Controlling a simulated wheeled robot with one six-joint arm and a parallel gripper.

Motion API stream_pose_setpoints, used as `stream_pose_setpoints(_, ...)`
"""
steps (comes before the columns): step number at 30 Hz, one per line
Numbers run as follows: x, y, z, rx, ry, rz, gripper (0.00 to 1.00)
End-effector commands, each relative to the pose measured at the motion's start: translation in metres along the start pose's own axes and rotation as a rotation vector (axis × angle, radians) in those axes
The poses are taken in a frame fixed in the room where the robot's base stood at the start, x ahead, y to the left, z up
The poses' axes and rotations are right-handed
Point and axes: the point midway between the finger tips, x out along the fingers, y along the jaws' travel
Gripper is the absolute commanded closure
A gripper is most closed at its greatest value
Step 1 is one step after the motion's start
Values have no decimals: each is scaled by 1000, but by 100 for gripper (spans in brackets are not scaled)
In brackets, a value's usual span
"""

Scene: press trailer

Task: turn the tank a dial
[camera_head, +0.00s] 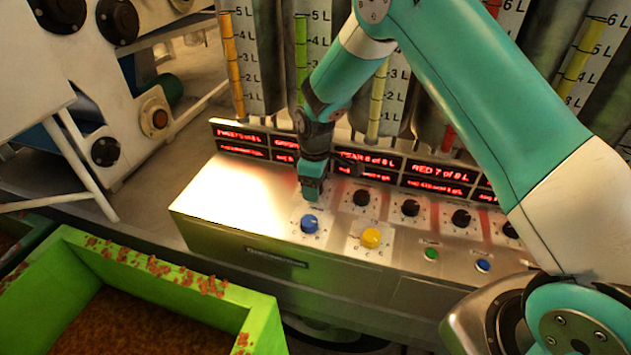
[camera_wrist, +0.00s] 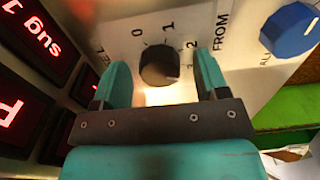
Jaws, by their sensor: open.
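A black dial (camera_wrist: 160,66) with marks 0, 1 and 2 around it shows in the wrist view. My gripper (camera_wrist: 162,62) is open, with one teal finger on each side of this dial. I cannot tell whether the fingers touch it or which mark it points to. The tank name beside it is not readable. In the head view my gripper (camera_head: 312,192) points down at the left end of the dial row, and it hides the dial there.
A blue dial (camera_head: 310,223) and a yellow dial (camera_head: 371,237) sit in front on the console. Black dials (camera_head: 361,197) continue to the right below red displays (camera_head: 438,178). A green crate (camera_head: 262,325) stands at front left. The console's left top (camera_head: 235,190) is bare.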

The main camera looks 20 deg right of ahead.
Motion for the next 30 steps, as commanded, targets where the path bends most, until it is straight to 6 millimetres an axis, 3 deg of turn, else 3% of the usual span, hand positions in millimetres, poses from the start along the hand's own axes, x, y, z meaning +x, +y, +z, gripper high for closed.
stream_pose_setpoints(3, 0, 0, 0, 0, 0, 0, 35)
stream_pose_setpoints(9, 0, 0, 0, 0, 0, 0, 81)
stream_pose_setpoints(20, 0, 0, 0, 46, 0, 0, 82)
stream_pose_setpoints(30, 0, 0, 0, 275, 0, 0, 82)
